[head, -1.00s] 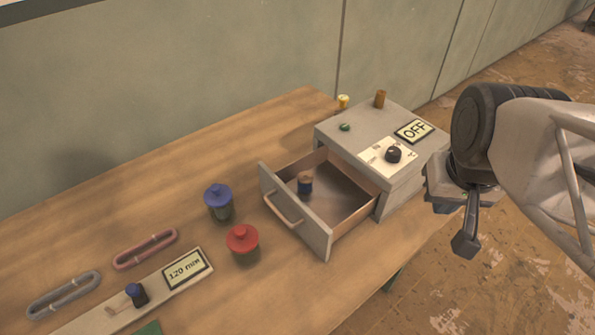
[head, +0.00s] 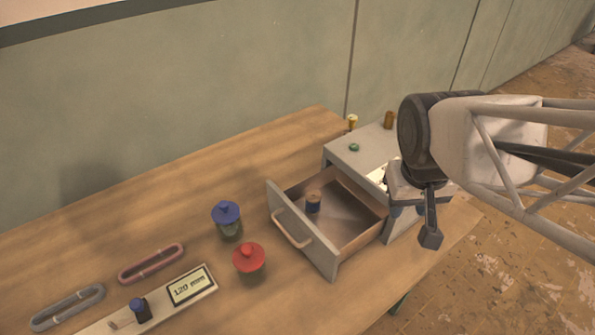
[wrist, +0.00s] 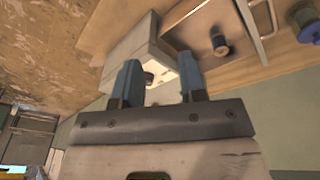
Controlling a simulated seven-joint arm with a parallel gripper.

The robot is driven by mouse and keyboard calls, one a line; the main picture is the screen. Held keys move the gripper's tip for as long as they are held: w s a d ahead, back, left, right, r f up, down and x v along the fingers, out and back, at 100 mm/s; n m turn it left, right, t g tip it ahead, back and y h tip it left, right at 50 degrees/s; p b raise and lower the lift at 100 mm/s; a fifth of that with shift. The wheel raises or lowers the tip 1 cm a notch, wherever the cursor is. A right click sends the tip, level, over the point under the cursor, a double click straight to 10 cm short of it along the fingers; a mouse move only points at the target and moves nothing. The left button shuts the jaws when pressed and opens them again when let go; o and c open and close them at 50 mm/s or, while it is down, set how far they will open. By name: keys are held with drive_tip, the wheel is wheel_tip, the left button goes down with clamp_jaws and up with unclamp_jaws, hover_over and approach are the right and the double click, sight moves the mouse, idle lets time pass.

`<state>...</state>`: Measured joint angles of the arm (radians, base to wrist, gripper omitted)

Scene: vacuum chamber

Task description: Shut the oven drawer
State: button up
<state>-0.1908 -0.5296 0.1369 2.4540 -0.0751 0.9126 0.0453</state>
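The oven (head: 345,158) is a grey box at the right end of the wooden table. Its drawer (head: 325,262) is pulled well out to the left, with a handle (head: 291,228) on its front panel. A small dark blue and brown cylinder (head: 313,201) stands inside the drawer. My gripper (head: 408,209) hangs over the oven's right part, away from the handle, hiding the knob and sign. In the wrist view my gripper (wrist: 160,80) has its two blue fingers apart with nothing held between them. The oven (wrist: 118,45) and drawer handle (wrist: 264,18) also show there.
A blue-lidded jar (head: 227,220) and a red-lidded jar (head: 249,260) stand left of the drawer front. Two oval rings and a 120 mm gauge (head: 190,288) lie farther left. The wall runs along the table's back.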

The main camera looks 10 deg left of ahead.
drive_tip(key=w+a+f+n, duration=0.2)
drive_tip(key=a, duration=0.4)
drive_tip(key=w+a+f+n, duration=0.1)
drive_tip(key=w+a+f, duration=0.1)
drive_tip(key=a, duration=0.3)
drive_tip(key=n+h, duration=0.1)
drive_tip(key=n, duration=0.3)
approach(285, 230)
drive_tip(key=shift+w+a+f, duration=0.1)
drive_tip(key=shift+w+f, duration=0.15)
drive_tip(key=shift+f, duration=0.05)
drive_tip(key=shift+f, duration=0.1)
drive_tip(key=shift+x, duration=3.8)
drive_tip(key=shift+s, duration=0.15)
clamp_jaws()
